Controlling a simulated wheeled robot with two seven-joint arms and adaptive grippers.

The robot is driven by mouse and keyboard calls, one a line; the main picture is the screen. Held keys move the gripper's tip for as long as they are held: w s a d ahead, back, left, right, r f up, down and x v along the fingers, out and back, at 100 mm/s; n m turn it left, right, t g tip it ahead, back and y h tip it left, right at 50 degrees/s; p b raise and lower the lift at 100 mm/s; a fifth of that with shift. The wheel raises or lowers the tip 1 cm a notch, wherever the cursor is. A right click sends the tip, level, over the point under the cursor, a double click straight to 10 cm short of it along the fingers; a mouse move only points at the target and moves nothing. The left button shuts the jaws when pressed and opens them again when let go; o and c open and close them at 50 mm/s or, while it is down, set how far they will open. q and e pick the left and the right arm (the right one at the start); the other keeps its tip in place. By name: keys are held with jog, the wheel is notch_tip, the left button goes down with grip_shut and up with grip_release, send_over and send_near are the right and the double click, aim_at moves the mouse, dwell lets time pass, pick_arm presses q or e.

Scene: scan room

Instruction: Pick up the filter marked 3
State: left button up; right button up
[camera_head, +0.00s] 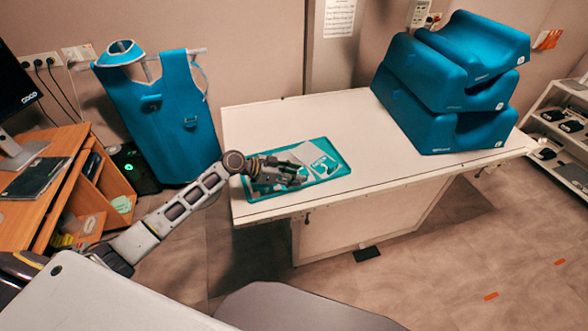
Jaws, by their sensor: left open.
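A shallow teal tray (335,170) lies on the white table near its left front edge. Several flat pale pieces (315,156) lie in the tray, some with teal markings. They are too small to read, so I cannot tell which one is marked 3. My left gripper (298,174) reaches in from the left and is over the tray's left part, open. It covers part of the tray and some of the pieces. I cannot tell how high it is above them. My right gripper is not in view.
The white table (290,115) is clear behind and right of the tray. Stacked blue cushions (440,95) stand on its right end. A blue apron (180,120) hangs at the wall. A wooden desk (40,200) stands at left, a shelf (560,125) at right.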

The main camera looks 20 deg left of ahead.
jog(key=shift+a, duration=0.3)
pick_arm(q)
grip_shut()
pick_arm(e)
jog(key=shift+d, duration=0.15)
pick_arm(q)
jog(key=shift+r, duration=0.1)
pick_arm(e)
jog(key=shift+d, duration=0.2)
pick_arm(q)
jog(key=shift+r, duration=0.1)
notch_tip(320, 180, up, 10)
jog(key=p, duration=0.5)
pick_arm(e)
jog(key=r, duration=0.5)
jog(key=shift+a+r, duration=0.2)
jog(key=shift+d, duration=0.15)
